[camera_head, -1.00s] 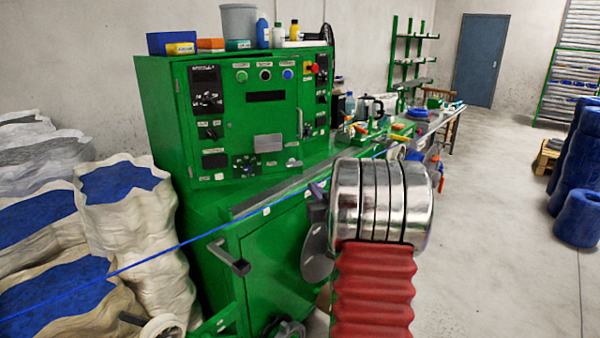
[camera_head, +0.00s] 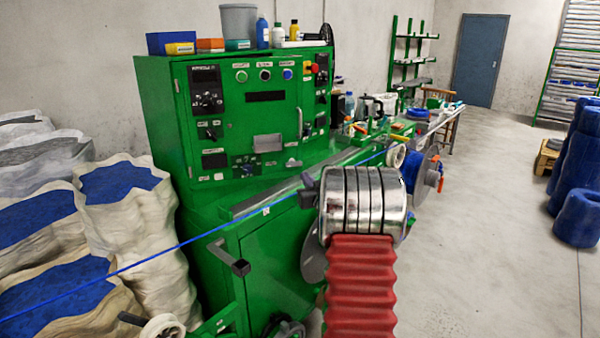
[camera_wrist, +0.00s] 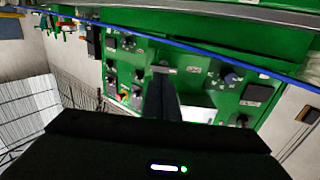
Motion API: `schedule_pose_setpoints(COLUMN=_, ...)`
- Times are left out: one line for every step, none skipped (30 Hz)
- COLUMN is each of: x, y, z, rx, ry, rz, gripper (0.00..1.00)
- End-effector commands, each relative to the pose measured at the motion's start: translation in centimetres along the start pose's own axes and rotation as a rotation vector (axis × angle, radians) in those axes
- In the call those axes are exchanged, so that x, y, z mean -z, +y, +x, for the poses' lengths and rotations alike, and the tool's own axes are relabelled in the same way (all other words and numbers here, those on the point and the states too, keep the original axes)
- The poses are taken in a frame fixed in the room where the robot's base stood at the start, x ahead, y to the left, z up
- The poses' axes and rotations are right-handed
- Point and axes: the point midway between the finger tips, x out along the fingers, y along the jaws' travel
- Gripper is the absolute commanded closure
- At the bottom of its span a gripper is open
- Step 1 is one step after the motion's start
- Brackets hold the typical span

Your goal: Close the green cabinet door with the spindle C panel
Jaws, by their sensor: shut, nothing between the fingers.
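The green cabinet (camera_head: 155,110) stands on the green machine at centre left in the head view. Its front door panel (camera_head: 275,115) carries knobs, buttons, labels and a handle. I cannot tell from this angle how far the door stands open. The same panel (camera_wrist: 215,75) fills much of the wrist view, which looks turned over. My gripper (camera_head: 308,188) shows as a dark tip left of my silver wrist, in front of and below the panel's lower right in the picture. In the wrist view my gripper's dark fingers (camera_wrist: 161,82) are together and empty, pointing towards the panel.
A taut blue cable (camera_head: 150,260) runs across the front of the machine and across the top of the wrist view. Reels (camera_head: 412,172) and a cluttered bench stand to the right. White sacks (camera_head: 120,210) stand left.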

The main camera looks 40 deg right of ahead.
Motion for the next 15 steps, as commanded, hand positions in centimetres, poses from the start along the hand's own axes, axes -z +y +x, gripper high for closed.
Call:
schedule_pose_setpoints(x=-0.1, y=0.0, z=0.7, rx=0.001, ry=0.0, rz=0.0, gripper=1.0)
schedule_pose_setpoints(x=-0.1, y=0.0, z=1.1, rx=0.001, ry=0.0, rz=-0.001, gripper=1.0)
schedule_pose_setpoints(x=-0.1, y=0.0, z=1.5, rx=0.001, ry=-0.001, rz=0.0, gripper=1.0)
schedule_pose_setpoints(x=-0.1, y=-0.1, z=1.9, rx=0.001, ry=-0.001, rz=0.0, gripper=1.0)
schedule_pose_setpoints(x=-0.1, y=-0.1, z=2.3, rx=0.001, ry=-0.001, rz=0.0, gripper=1.0)
schedule_pose_setpoints(x=0.0, y=-0.1, z=2.8, rx=0.001, ry=0.0, rz=0.0, gripper=1.0)
schedule_pose_setpoints(x=-0.1, y=-0.1, z=3.1, rx=0.001, ry=-0.001, rz=0.0, gripper=1.0)
schedule_pose_setpoints(x=-0.1, y=-0.1, z=3.5, rx=0.001, ry=-0.001, rz=0.0, gripper=1.0)
schedule_pose_setpoints(x=-0.1, y=-0.1, z=3.9, rx=0.001, ry=-0.001, rz=0.0, gripper=1.0)
schedule_pose_setpoints(x=-0.1, y=0.0, z=4.2, rx=0.001, ry=0.0, rz=0.0, gripper=1.0)
schedule_pose_setpoints(x=0.0, y=0.0, z=4.6, rx=0.001, ry=0.0, rz=0.0, gripper=1.0)
schedule_pose_setpoints(x=-0.1, y=0.0, z=5.0, rx=0.0, ry=-0.001, rz=0.001, gripper=1.0)
schedule_pose_setpoints(x=-0.1, y=0.0, z=5.3, rx=0.0, ry=-0.001, rz=0.0, gripper=1.0)
schedule_pose_setpoints(x=-0.1, y=0.0, z=5.5, rx=0.0, ry=-0.001, rz=0.0, gripper=1.0)
schedule_pose_setpoints(x=-0.1, y=0.0, z=5.8, rx=0.0, ry=0.0, rz=0.0, gripper=1.0)
